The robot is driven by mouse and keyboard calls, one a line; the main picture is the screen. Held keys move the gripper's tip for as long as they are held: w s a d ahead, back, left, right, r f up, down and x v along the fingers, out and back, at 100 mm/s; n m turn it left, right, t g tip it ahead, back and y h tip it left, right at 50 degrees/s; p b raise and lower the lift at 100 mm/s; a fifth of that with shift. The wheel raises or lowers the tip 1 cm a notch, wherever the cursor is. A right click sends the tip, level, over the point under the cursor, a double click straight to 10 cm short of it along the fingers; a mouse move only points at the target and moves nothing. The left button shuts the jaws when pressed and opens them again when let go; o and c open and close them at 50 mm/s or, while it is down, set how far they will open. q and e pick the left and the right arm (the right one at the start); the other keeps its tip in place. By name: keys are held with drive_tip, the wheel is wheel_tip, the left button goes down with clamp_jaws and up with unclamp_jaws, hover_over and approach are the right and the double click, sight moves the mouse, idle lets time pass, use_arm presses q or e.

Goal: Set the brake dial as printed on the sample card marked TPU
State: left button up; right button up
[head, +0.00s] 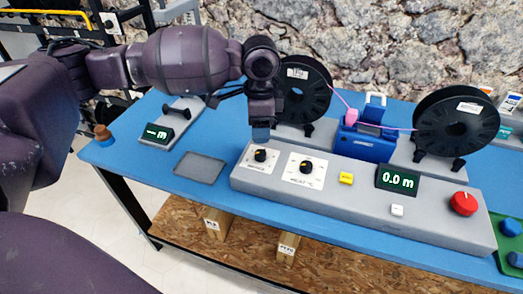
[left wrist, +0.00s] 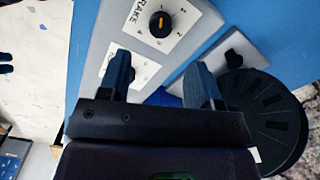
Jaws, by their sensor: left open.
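The brake dial (head: 260,155) is a black knob on a white plate at the left end of the long grey console. In the left wrist view the brake dial (left wrist: 160,24) has a yellow pointer mark and printed numbers around it. My left gripper (head: 261,134) hangs just above and behind it, pointing down. In the left wrist view the gripper (left wrist: 163,80) is open, with nothing between its fingers, and the knob lies beyond the fingertips. I cannot make out a sample card marked TPU. My right gripper is not in view.
The heat dial (head: 306,167) sits right of the brake dial, followed by a yellow button (head: 346,178), a display reading 0.0 m (head: 397,180) and a red knob (head: 463,203). Black spools (head: 458,125) stand behind. A grey tray (head: 200,168) lies left of the console.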

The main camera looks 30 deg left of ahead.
sight(260, 153)
use_arm(q)
wheel_tip(260, 153, down, 7)
drive_tip(key=shift+f+b, duration=0.2)
drive_tip(key=shift+b, duration=0.7)
drive_tip(key=shift+f, duration=0.55)
drive_tip(key=c, duration=0.9)
